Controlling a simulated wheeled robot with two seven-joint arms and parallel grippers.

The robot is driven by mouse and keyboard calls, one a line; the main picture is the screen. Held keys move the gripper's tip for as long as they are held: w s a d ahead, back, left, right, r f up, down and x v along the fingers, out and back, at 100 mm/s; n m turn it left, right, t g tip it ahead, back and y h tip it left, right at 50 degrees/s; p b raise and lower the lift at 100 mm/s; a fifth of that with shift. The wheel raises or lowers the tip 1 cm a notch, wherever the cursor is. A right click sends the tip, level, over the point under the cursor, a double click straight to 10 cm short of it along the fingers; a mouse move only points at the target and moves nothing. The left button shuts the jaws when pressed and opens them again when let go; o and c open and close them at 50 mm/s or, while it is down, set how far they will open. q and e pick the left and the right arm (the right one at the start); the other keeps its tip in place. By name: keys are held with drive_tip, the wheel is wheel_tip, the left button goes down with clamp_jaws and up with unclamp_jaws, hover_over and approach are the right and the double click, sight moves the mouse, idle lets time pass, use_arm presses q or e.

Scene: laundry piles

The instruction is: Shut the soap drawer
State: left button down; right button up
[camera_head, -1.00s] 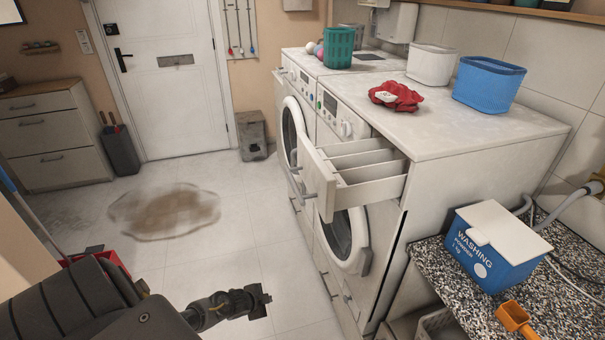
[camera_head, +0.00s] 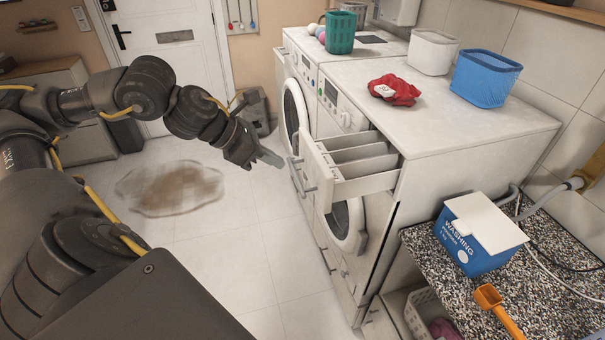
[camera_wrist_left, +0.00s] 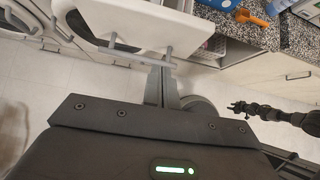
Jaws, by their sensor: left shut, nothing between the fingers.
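The white soap drawer (camera_head: 318,182) stands pulled out from the right-hand washing machine (camera_head: 345,118), its open compartments showing. A bar handle (camera_head: 309,190) is on its front panel. My left gripper (camera_head: 272,159) is shut and empty, just left of the drawer front in the head view and pointing toward it. In the left wrist view, the shut fingers (camera_wrist_left: 162,86) point at the drawer front (camera_wrist_left: 140,22), overlapping the bar handle (camera_wrist_left: 128,52) in the picture; I cannot tell whether they touch. My right gripper (camera_wrist_left: 240,108) shows small at the right of that view; its jaws are unclear.
A red cloth (camera_head: 394,90), a green basket (camera_head: 341,32), a white bin (camera_head: 432,52) and a blue bin (camera_head: 485,78) stand on the machine tops. A washing powder box (camera_head: 478,235) and orange scoop (camera_head: 497,308) are on the speckled counter (camera_head: 425,262). Floor left of the machines is clear except a dirty patch.

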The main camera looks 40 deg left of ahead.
use_arm(q)
drive_tip(key=p, duration=0.4)
approach(315, 185)
drive_tip(key=x, duration=0.4)
drive_tip(key=shift+w+d+f, duration=0.1)
drive_tip(key=shift+w+f, duration=0.05)
drive_tip(key=shift+w, duration=0.1)
drive_tip(key=shift+w+d+f, duration=0.2)
drive_tip(key=shift+w+f, duration=0.1)
drive_tip(key=shift+f, duration=0.15)
